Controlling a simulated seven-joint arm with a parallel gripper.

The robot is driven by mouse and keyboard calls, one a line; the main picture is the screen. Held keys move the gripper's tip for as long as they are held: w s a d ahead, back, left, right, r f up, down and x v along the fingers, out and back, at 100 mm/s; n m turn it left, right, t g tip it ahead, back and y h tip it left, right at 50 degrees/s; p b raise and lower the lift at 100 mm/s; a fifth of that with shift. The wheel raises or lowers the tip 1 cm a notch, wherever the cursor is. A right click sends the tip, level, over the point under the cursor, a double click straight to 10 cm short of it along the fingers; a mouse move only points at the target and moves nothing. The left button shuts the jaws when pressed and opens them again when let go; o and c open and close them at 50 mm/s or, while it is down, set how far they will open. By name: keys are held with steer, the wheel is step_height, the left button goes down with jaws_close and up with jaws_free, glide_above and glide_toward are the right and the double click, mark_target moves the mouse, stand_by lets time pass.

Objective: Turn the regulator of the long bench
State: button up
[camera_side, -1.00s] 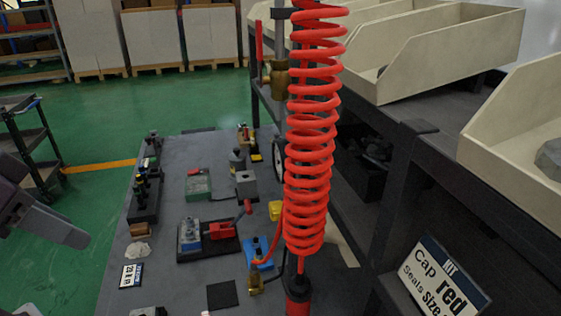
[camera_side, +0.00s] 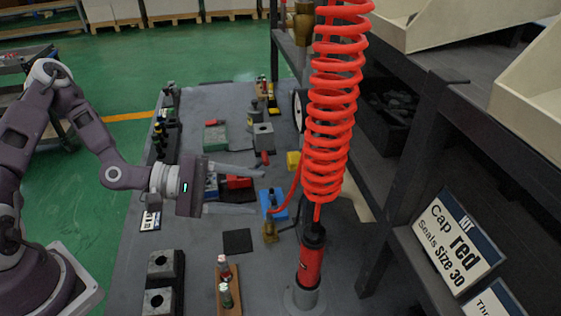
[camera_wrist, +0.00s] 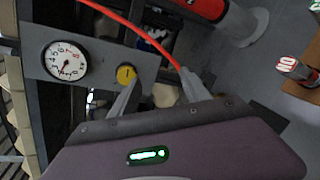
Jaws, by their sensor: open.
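In the wrist view a round yellow knob (camera_wrist: 126,74) with a dark mark sits on a grey plate beside a white dial gauge (camera_wrist: 65,60); I take this knob for the regulator. In the side view a yellow piece (camera_side: 293,160) and the edge-on gauge (camera_side: 298,110) show partly behind the red coil. My gripper (camera_side: 263,190) is open and empty, reaching right over the grey bench top (camera_side: 200,260). It also shows in the wrist view (camera_wrist: 160,75), where one fingertip appears just below the knob. I cannot tell the gap between them.
A red coiled hose (camera_side: 332,110) hangs close to the right of my gripper, above a red cylinder (camera_side: 311,262). A blue block (camera_side: 274,204) with a brass fitting lies near the fingertips. Dark blocks (camera_side: 165,280) and small bottles stand at the front.

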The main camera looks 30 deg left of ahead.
mark_target(288, 162)
steer(key=w+d+r+n+t, duration=0.1)
steer(key=w, duration=0.1)
steer(key=w+d+r+n+t, duration=0.1)
steer(key=w+n, duration=0.1)
steer(key=w+d+r+n+t, duration=0.1)
steer(key=w, duration=0.2)
steer(key=shift+d+r+t+h, duration=0.1)
steer(key=shift+r+t+h, duration=0.2)
jaws_close()
